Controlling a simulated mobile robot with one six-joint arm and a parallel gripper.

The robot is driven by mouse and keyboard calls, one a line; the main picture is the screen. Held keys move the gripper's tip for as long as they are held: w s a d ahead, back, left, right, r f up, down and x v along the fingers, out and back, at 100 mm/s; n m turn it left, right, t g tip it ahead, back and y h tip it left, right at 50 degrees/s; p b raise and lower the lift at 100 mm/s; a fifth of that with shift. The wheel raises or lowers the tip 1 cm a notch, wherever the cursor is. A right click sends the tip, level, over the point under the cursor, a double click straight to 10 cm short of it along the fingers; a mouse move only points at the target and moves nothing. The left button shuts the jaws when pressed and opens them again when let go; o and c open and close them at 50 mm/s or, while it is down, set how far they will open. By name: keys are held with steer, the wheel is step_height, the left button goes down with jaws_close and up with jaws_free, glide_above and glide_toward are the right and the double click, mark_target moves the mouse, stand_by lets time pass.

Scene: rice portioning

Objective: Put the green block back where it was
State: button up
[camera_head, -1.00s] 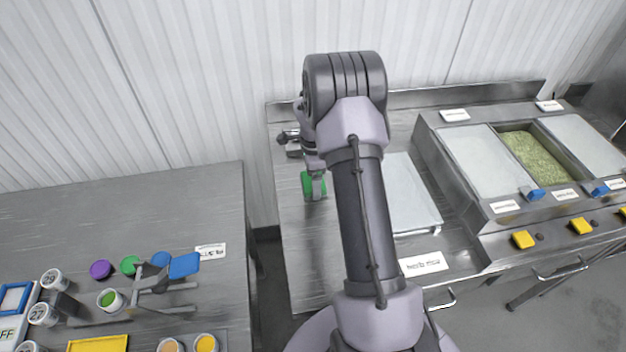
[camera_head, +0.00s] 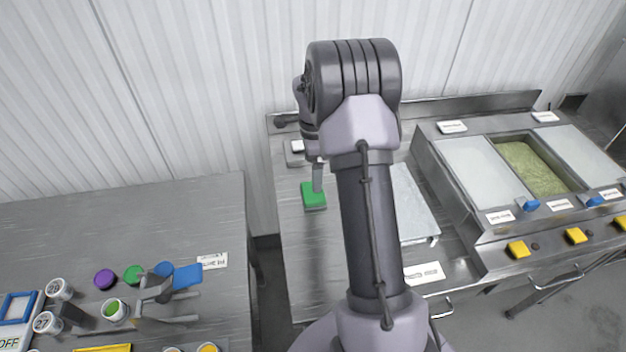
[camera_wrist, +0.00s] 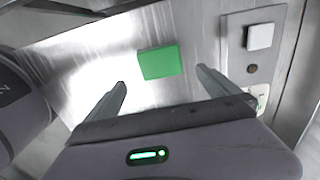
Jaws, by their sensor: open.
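The green block (camera_head: 314,195) lies on the steel counter left of my arm in the head view. It also shows in the wrist view (camera_wrist: 160,62), beyond the fingertips and between their lines. My gripper (camera_wrist: 161,76) is open, with its two fingers apart and nothing between them. In the head view one finger of my gripper (camera_head: 317,178) shows just above the block. The block looks apart from the fingers in the wrist view.
A white board (camera_head: 412,205) lies right of my arm. The counter unit beyond has a bin of green grain (camera_head: 530,168) and yellow blocks (camera_head: 518,249). A table at left holds jars and a blue-topped stand (camera_head: 187,276). The counter in front of the block is clear.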

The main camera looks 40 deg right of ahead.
steer(key=s+a+r+n+t, duration=0.2)
steer(key=s+a+r+n, duration=0.25)
steer(key=a+r, duration=0.55)
steer(key=s+a+r+n+t, duration=0.1)
steer(key=s+a+r+n, duration=0.35)
steer(key=a+r, duration=0.5)
steer(key=s+a+r+n+t+y, duration=0.1)
steer(key=s+a+r+n, duration=0.1)
steer(key=s+a+n, duration=0.45)
steer(key=s+a+r+n+t+y, duration=0.1)
steer(key=s+a+n+t, duration=0.15)
steer(key=s, duration=0.65)
step_height(320, 180, down, 11)
steer(key=b, duration=1)
steer(key=shift+d+n+g+b, duration=0.15)
steer(key=shift+n+g+b, duration=0.2)
steer(key=shift+n+b, duration=0.05)
steer(key=shift+s, duration=0.1)
